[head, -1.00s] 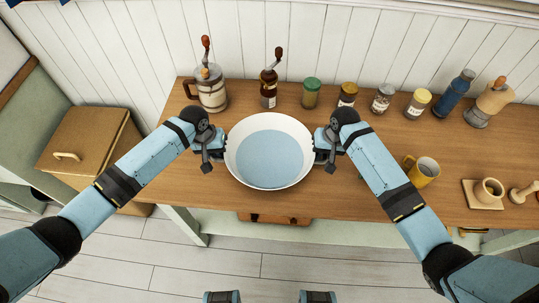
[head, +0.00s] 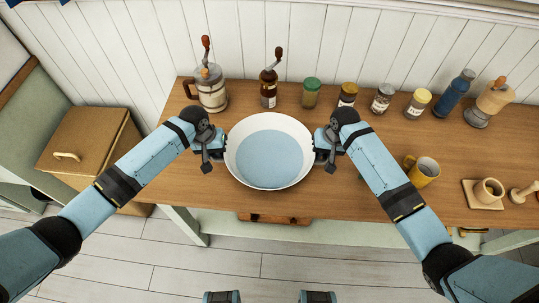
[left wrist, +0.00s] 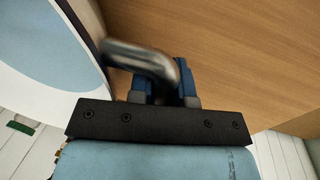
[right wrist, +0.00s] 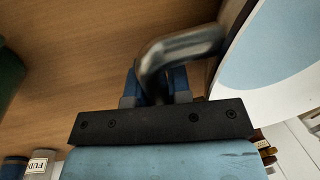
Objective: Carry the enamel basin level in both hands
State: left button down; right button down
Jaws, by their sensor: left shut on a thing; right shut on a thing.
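The enamel basin (head: 235,172) is white with a light blue inside and sits over the front part of the wooden counter. It looks level. My left gripper (head: 219,150) is at its left side, and in the left wrist view its blue fingers (left wrist: 170,85) are shut on a metal loop handle (left wrist: 140,60). My right gripper (head: 322,150) is at its right side, and in the right wrist view its fingers (right wrist: 160,82) are shut on the other metal handle (right wrist: 180,48). I cannot tell whether the basin's underside touches the counter.
A brown bin (head: 85,145) stands left.

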pick_arm(q)
jog(key=shift+w+r, duration=0.1)
jog(key=shift+r, duration=0.15)
pick_arm(e)
jog(key=shift+w+r, duration=0.1)
jog(key=shift+r, duration=0.1)
